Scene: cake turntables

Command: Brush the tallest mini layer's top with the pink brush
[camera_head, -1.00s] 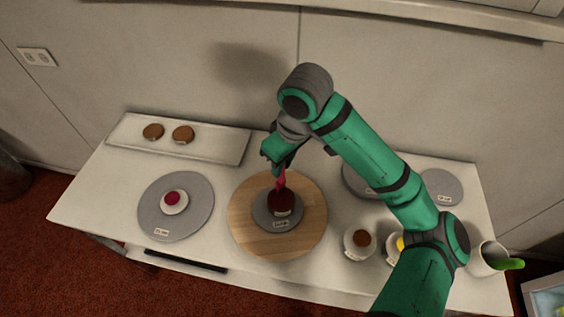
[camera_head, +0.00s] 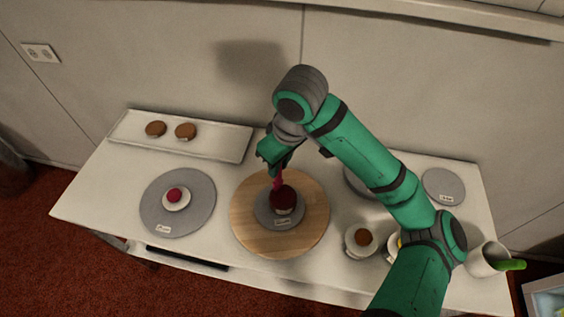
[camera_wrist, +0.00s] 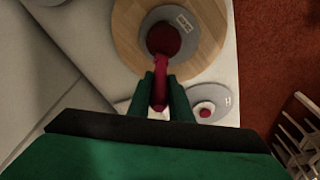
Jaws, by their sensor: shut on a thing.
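My gripper (camera_head: 275,160) is shut on the pink brush (camera_head: 277,182), which points down. In the wrist view my gripper (camera_wrist: 160,88) holds the brush (camera_wrist: 160,92) between its fingers. The brush tip is at the dark red mini layer (camera_head: 284,200); I cannot tell whether it touches the top. This layer sits on a small grey turntable (camera_head: 262,216) with a label, on a round wooden board (camera_head: 245,235). It also shows in the wrist view (camera_wrist: 164,37). A smaller crimson piece (camera_head: 175,195) sits on a white dish on the grey left turntable (camera_head: 190,225).
A white tray (camera_head: 220,150) with two brown pieces (camera_head: 156,129) lies at the back left. A brown piece (camera_head: 362,237) on a white stand, a grey disc (camera_head: 444,186) and a white cup (camera_head: 487,260) with a green handle stand right. My arm hides part of the right side.

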